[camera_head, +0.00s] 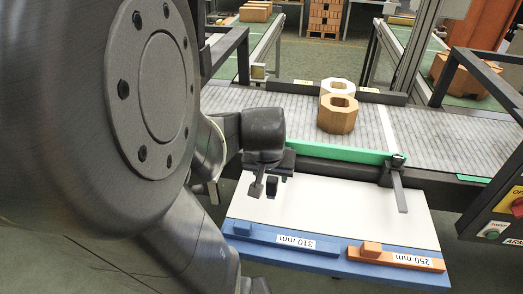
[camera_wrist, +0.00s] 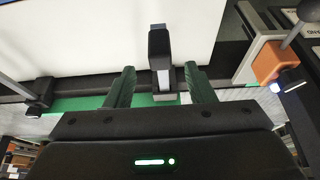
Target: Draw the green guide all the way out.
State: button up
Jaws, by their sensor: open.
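The green guide (camera_head: 340,153) is a long bar along the near edge of the grey conveyor. A clamp with a grey rod (camera_head: 399,190) sits at its right end. My gripper (camera_head: 264,188) hangs at the guide's left part and hides its left end. In the wrist view the green guide (camera_wrist: 75,104) runs behind my fingers. My gripper (camera_wrist: 160,88) is open there, with a finger on each side of a grey stem with a black block (camera_wrist: 160,45). Gaps show on both sides of the stem. I cannot tell whether the stem is fixed to the guide.
An octagonal brown block (camera_head: 337,121) and a white one (camera_head: 337,86) stand on the conveyor (camera_head: 240,99). A white board (camera_head: 330,205) lies in front, with a blue 310 mm bar (camera_head: 260,236) and an orange 250 mm bar (camera_head: 425,262). A control box (camera_head: 495,225) stands right.

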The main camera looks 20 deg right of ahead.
aim_at(272, 181)
jog(key=v, duration=0.6)
jog(key=shift+r+p, duration=0.35)
jog(key=shift+s, duration=0.15)
jog(key=b+x, duration=0.2)
jog(key=x, duration=1.2)
jog(key=shift+r, duration=0.15)
jog(key=p+v, duration=0.2)
jog(key=v, duration=1.2)
jog(key=b+x, duration=0.2)
jog(key=x, duration=1.2)
jog(key=shift+a, duration=0.1)
jog(key=w+d+p, duration=0.1)
jog(key=w+d, duration=0.1)
jog(key=w, duration=0.1)
jog(key=w+d+p, duration=0.1)
jog(key=w+d, duration=0.1)
jog(key=w, duration=0.2)
jog(key=w+d+p, duration=0.1)
jog(key=w+d, duration=0.1)
jog(key=w, duration=0.1)
jog(key=shift+w+d+p, duration=0.3)
jog(key=shift+w+d, duration=0.05)
jog(key=shift+w, duration=0.05)
jog(key=shift+w+d+r, duration=0.1)
jog(key=shift+w+r, duration=0.1)
jog(key=shift+r, duration=0.2)
jog(key=v, duration=1.2)
jog(key=shift+s+r, duration=0.2)
jog(key=shift+s, duration=0.05)
